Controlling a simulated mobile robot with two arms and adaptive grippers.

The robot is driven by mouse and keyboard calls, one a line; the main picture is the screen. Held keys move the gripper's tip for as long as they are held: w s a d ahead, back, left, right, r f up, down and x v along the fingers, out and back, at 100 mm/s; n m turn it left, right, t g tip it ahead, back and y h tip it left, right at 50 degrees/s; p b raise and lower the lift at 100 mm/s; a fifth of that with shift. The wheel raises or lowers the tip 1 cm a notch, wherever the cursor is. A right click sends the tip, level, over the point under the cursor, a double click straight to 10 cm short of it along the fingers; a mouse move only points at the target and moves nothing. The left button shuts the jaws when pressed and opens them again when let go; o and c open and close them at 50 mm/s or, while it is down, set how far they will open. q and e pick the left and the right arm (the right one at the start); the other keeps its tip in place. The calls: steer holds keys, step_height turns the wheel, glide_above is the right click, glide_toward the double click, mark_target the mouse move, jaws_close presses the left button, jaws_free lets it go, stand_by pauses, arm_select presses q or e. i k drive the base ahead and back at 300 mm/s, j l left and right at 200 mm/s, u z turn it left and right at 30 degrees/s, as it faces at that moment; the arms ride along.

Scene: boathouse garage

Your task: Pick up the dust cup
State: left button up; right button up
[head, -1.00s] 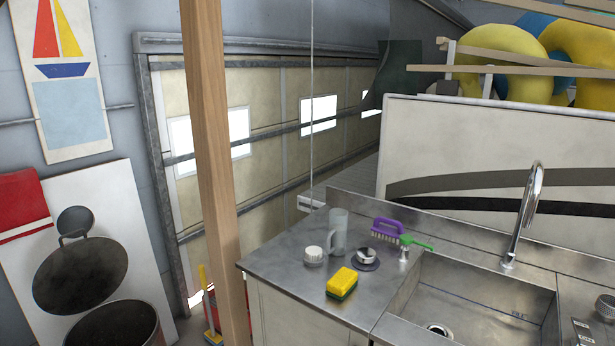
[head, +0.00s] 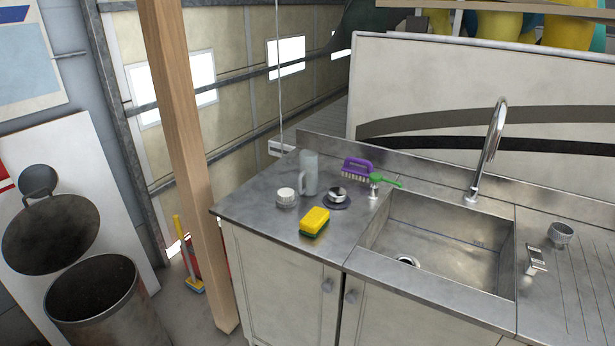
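A tall, grey, see-through cup with a side handle (head: 311,172) stands upright on the steel counter, left of the sink; it looks like the dust cup. A small white ribbed round piece (head: 286,196) sits beside it at its lower left. A dark disc with a shiny round top (head: 337,196) lies to its right. Neither of my grippers shows in the head view.
A yellow-green sponge (head: 314,221), a purple brush (head: 358,168) and a green-handled tool (head: 384,181) are nearby. The sink (head: 440,235) with its tall faucet (head: 490,150) is to the right. A wooden post (head: 178,150) and an open bin (head: 95,290) stand left.

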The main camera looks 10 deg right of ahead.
mark_target(309, 177)
steer(key=u, duration=1.3)
steer(key=z, duration=0.45)
steer(key=i+z, duration=0.15)
steer(key=z, duration=0.3)
steer(key=i+z, duration=0.1)
steer(key=z, duration=0.8)
steer(key=i+j+z, duration=0.1)
steer(key=z, duration=0.3)
steer(key=i+j+z, duration=0.15)
steer(key=j+z, duration=0.15)
steer(key=i+j+z, duration=0.25)
steer(key=j, duration=0.2)
steer(key=j+z, duration=0.3)
steer(key=j, duration=0.1)
